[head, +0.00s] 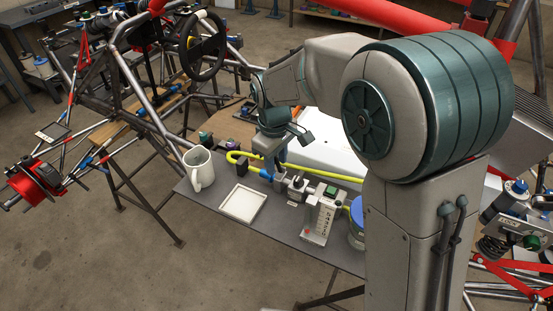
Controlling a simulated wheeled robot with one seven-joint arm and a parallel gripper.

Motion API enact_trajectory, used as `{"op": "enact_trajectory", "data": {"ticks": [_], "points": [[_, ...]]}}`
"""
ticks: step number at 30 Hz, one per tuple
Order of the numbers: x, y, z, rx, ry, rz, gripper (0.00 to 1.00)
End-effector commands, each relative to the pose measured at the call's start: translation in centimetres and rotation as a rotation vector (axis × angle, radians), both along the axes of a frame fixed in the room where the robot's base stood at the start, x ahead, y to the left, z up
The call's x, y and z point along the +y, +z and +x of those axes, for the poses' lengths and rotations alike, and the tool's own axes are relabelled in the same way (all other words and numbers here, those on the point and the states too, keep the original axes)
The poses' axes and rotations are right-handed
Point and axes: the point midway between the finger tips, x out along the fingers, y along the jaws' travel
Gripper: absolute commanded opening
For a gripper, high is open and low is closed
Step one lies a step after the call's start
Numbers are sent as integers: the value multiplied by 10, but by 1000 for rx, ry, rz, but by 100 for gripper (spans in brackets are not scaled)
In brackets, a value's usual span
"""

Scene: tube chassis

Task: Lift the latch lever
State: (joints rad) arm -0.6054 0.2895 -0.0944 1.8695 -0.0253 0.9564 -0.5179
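My gripper (275,158) reaches down from my arm to the fittings on the grey bench top. Its fingertips are small and partly hidden here, so I cannot tell whether they are open or shut. A blue fitting (266,174) on a yellow hose lies right by the fingertips; I cannot tell whether they touch it. A grey metal fitting (297,186) stands just to the right. I cannot pick out the latch lever for certain; it may be among these small parts.
A white mug (199,168) and a square white tray (243,203) stand left of the fittings. A pale device with a green top (322,213) and a blue-lidded container (357,222) stand to the right. The yellow hose (325,173) runs behind. A tube chassis (125,85) fills the left background.

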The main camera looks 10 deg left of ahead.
Motion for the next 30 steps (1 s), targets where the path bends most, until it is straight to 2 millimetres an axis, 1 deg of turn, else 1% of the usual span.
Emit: {"op": "enact_trajectory", "data": {"ticks": [8, 9, 11, 12, 13, 20, 30], "points": [[0, -2, 0, 0, 0, 0, 34], [0, -2, 0, 0, 0, 0, 32], [0, -2, 0, 0, 0, 0, 15], [0, -2, 0, -1, -1, 1, 4], [0, -2, 0, -1, -1, 0, 0], [-2, -4, 1, -8, -5, 19, 0], [-10, -5, 0, -74, -7, 200, 0]]}}
